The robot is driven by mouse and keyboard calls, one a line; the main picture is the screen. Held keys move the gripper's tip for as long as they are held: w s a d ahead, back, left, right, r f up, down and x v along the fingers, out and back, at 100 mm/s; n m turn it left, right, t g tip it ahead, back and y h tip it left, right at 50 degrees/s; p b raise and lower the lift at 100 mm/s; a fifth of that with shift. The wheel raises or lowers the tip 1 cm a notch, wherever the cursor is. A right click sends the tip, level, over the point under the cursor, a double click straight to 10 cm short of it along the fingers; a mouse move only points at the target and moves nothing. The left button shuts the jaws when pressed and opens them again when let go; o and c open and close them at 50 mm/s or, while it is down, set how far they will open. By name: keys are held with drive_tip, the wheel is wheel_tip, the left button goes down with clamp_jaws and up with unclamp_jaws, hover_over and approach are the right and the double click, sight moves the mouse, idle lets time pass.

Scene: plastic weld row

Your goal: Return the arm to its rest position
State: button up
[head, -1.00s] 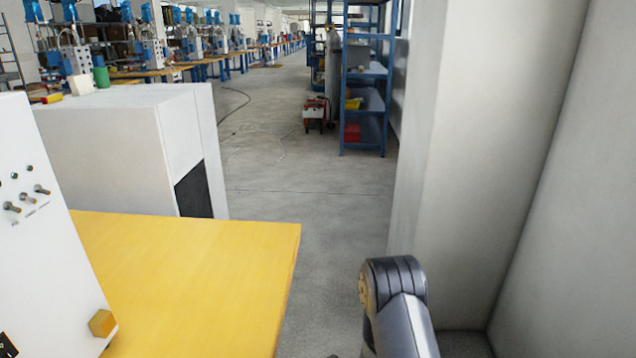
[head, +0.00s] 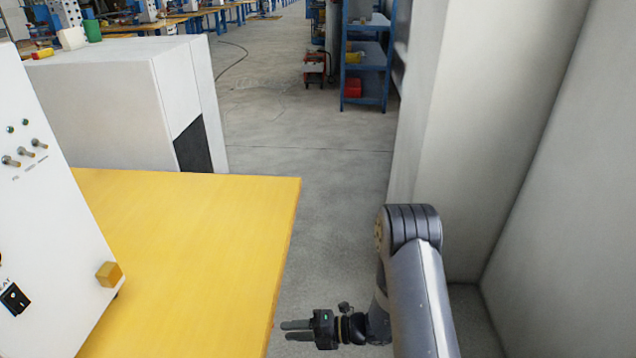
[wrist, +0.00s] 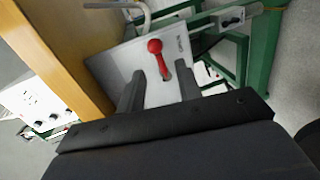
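My gripper (head: 286,331) is low in the head view, to the right of the yellow table's edge and pointing left. My dark grey arm bends at an elbow above it. In the wrist view my gripper (wrist: 160,70) shows two dark fingers spread apart. Nothing is held between them. A red ball-ended lever (wrist: 157,58) on a pale panel (wrist: 115,65) shows beyond the fingers; I cannot tell how far away it is.
The yellow table (head: 190,240) carries a white control box (head: 40,210) at left. A white cabinet (head: 110,105) stands behind it. A pale wall (head: 480,120) is close on the right. Grey floor (head: 300,150) is clear ahead, toward a blue shelf (head: 365,75). Green framing (wrist: 262,55) shows in the wrist view.

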drive_tip(key=shift+a+n+t+b, duration=0.5)
drive_tip(key=shift+a+n, duration=0.8)
drive_tip(key=shift+a, duration=0.8)
